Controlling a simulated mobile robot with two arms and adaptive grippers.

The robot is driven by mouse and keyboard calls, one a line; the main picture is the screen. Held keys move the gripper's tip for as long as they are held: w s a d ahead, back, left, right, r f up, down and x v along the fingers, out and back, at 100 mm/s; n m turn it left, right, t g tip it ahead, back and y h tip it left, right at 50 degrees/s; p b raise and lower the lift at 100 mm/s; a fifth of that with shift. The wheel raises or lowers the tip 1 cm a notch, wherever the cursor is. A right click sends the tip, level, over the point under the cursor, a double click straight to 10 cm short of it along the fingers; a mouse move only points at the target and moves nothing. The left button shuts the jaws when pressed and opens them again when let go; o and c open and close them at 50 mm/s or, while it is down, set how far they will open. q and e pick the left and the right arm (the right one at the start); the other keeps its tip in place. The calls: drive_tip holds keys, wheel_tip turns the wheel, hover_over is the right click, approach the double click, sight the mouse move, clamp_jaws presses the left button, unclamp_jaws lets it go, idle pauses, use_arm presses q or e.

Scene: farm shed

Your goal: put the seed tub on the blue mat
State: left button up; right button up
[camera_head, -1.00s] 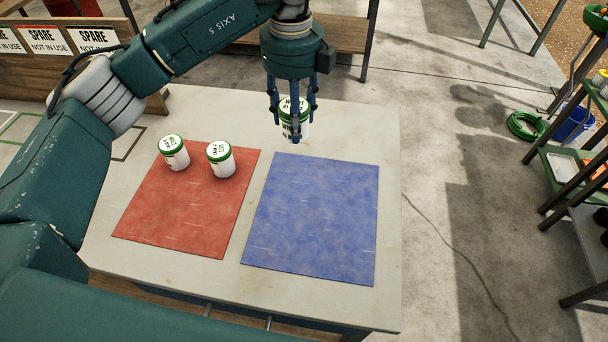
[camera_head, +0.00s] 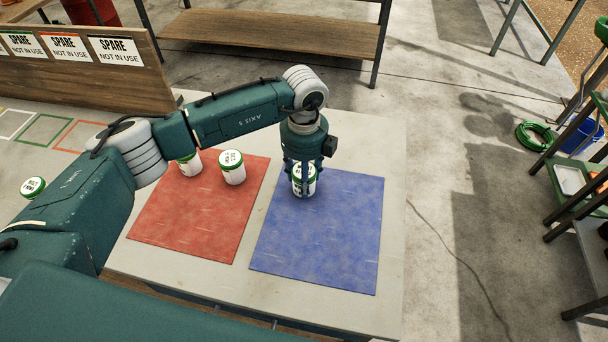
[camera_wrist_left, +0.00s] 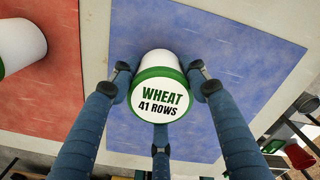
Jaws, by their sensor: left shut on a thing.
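A white seed tub (camera_head: 308,187) with a green rim is held in my left gripper (camera_head: 303,180). Its lid reads "WHEAT 41 ROWS" in the left wrist view (camera_wrist_left: 160,97). The fingers close around its sides, and it looks upright. It is over the upper left part of the blue mat (camera_head: 325,245), near the mat's left edge. I cannot tell whether its base touches the mat. My right gripper is not in view.
Two similar tubs stand on the red mat (camera_head: 190,222): one (camera_head: 232,170) in the open, one (camera_head: 190,165) partly behind my arm. Another tub (camera_head: 34,187) is at the far left. A board with "SPARE" signs (camera_head: 75,70) stands behind. The blue mat's front is clear.

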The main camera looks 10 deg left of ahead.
use_arm(q)
drive_tip(key=shift+f, duration=0.1)
drive_tip(key=o, duration=1.3)
drive_tip(key=shift+c, duration=0.2)
drive_tip(key=shift+r, duration=0.25)
drive_tip(key=shift+w+r, duration=0.1)
drive_tip(key=shift+r, duration=0.15)
wheel_tip(320, 180, up, 10)
drive_tip(key=b, duration=0.3)
drive_tip(key=shift+r, duration=0.7)
